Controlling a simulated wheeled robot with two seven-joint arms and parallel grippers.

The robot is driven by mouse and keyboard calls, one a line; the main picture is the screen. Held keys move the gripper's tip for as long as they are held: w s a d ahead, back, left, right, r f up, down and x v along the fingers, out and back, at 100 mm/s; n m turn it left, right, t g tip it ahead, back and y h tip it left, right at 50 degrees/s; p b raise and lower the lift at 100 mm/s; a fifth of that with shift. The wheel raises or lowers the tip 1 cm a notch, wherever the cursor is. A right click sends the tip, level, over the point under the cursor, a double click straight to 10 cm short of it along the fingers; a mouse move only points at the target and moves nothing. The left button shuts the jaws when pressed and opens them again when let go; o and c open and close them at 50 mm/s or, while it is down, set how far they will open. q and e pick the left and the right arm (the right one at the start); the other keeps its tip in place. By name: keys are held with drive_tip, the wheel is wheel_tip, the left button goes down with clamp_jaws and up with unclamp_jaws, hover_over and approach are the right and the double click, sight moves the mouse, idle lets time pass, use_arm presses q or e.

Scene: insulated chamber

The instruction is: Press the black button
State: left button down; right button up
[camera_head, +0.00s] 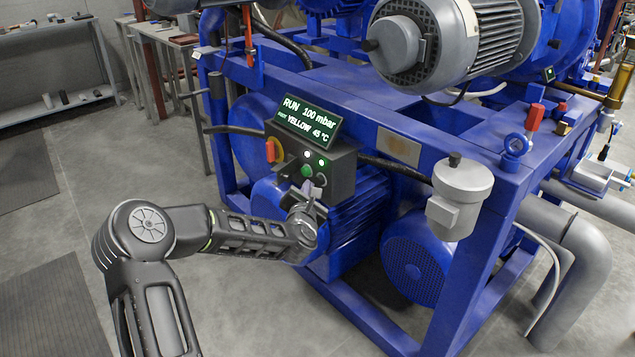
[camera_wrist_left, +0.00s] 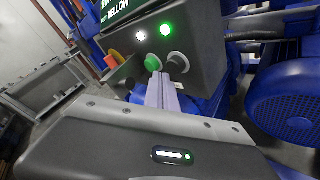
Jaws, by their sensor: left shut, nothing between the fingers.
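The control box (camera_head: 342,172) is dark grey and mounted on the blue machine frame. In the left wrist view, its face carries a green button (camera_wrist_left: 152,62) and, to the right of it, a dark round black button (camera_wrist_left: 177,60). The green button also shows in the head view (camera_head: 306,170). My left gripper (camera_head: 312,190) is shut and empty, its tips just in front of the box's lower face. In the left wrist view the fingers (camera_wrist_left: 161,80) point up between and just below the two buttons and hide a little there. I cannot tell whether they touch. My right gripper is not in view.
A display (camera_head: 309,118) reads RUN 100 mbar and YELLOW 45 °C. Below it are lit white and green lamps. Blue frame beams and a grey canister (camera_head: 460,190) stand to the right.

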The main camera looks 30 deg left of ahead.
use_arm(q)
drive_tip(key=shift+s, duration=0.15)
drive_tip(key=s, duration=0.1)
drive_tip(key=s+a, duration=0.1)
drive_tip(key=s, duration=0.2)
drive_tip(key=shift+s+a, duration=0.25)
idle(0.8)
